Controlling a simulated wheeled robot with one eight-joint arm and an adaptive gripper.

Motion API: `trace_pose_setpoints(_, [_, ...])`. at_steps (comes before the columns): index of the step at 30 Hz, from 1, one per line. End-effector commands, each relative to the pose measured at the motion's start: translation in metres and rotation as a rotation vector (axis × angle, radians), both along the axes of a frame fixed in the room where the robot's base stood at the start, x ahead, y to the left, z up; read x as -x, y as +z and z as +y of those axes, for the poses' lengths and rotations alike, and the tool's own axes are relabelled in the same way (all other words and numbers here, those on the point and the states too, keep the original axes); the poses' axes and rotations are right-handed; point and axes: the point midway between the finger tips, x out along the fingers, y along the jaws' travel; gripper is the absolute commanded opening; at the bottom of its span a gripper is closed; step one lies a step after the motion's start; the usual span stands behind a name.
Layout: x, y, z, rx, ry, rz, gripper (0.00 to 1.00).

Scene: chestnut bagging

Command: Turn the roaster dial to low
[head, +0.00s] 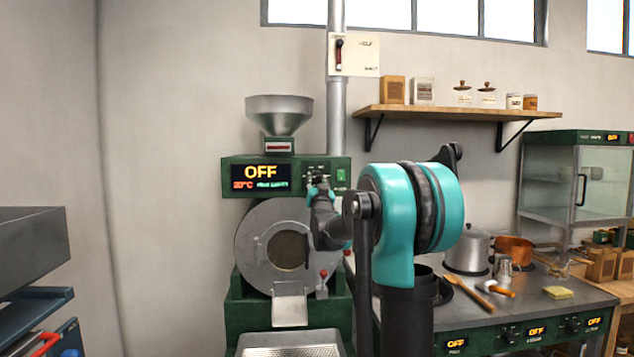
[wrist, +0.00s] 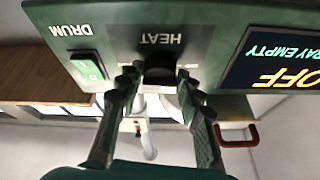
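The green roaster (head: 238,176) stands against the wall in the head view, its display (head: 261,177) reading OFF and 20°C. My gripper (head: 318,182) is at the right of the display, in front of the control panel. In the wrist view, which is upside down, the black dial (wrist: 160,68) sits under the HEAT label. My gripper (wrist: 159,80) has one finger on each side of the dial, with the tips close to the panel. The fingers are apart; I cannot tell if they touch the dial. The dial's pointer is not readable.
A green DRUM switch (wrist: 88,69) is beside the dial on the panel. A metal hopper (head: 279,114) tops the roaster, and its round drum front (head: 255,235) is below. A stove counter (head: 490,328) with pots stands at the right. A wooden shelf (head: 455,112) is above.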

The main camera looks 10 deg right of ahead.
Motion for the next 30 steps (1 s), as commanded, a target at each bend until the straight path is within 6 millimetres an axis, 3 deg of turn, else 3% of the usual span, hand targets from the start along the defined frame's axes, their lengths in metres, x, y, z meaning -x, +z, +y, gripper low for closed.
trace_pose_setpoints(1, [0.0001, -0.0001, -0.0005, 0.0, -0.001, 0.0, 0.25])
trace_pose_setpoints(6, [0.0001, -0.0002, -0.0007, -0.001, -0.001, 0.0, 0.07])
trace_pose_setpoints(17, [0.0, -0.0003, 0.0008, -0.069, 0.001, -0.006, 0.06])
trace_pose_setpoints(30, [-0.0002, 0.0003, 0.0046, -0.423, 0.001, -0.042, 0.06])
